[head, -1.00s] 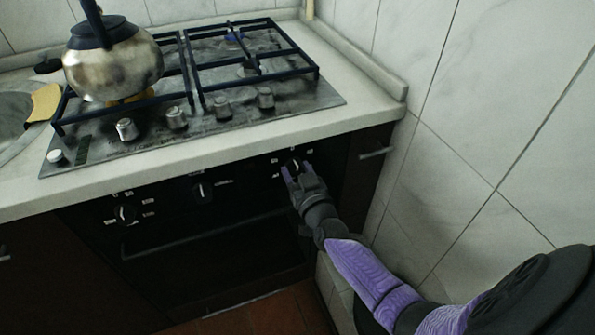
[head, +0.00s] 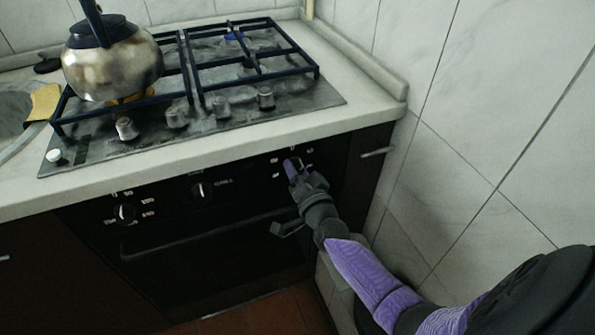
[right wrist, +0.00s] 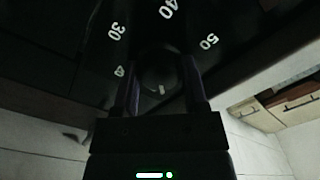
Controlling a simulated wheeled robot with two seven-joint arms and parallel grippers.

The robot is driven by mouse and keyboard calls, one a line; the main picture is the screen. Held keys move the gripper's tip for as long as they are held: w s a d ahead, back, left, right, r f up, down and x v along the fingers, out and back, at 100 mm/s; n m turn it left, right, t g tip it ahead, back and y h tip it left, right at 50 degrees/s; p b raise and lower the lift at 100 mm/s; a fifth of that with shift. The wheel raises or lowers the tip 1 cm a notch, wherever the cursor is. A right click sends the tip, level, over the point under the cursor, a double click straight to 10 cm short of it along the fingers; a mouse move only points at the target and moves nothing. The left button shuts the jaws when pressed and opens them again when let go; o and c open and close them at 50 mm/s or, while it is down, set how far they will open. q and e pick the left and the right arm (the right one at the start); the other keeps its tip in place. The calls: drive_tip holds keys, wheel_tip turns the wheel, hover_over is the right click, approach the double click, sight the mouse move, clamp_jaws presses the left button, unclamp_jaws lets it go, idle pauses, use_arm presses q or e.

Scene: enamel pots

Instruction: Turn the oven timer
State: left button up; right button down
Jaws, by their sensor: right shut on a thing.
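The oven timer is a dark round knob (right wrist: 160,78) with a pale mark. It shows between my fingers in the right wrist view, with white numbers 30, 40 and 50 around it. My right gripper (head: 294,168) reaches the right end of the black oven panel (head: 245,178) in the head view and is shut on the timer knob. Its two dark fingers (right wrist: 162,88) stand on either side of the knob in the wrist view. In the head view the fingers and hand hide most of the knob. My left gripper is not in view.
Two other knobs sit on the panel, a middle one (head: 201,190) and a left one (head: 125,213). The oven door handle (head: 185,240) runs below. A gas hob (head: 140,143) with a metal kettle (head: 112,68) is above. A tiled wall (head: 480,140) stands close on the right.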

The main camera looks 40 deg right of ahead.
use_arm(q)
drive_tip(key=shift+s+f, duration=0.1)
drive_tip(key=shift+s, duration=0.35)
use_arm(e)
drive_tip(key=m, duration=0.3)
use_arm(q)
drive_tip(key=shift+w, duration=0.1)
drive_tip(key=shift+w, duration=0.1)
use_arm(e)
drive_tip(key=shift+m, duration=0.3)
drive_tip(key=shift+c, duration=1.2)
unclamp_jaws()
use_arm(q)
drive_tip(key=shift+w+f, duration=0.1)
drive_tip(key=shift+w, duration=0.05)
use_arm(e)
drive_tip(key=shift+o, duration=0.2)
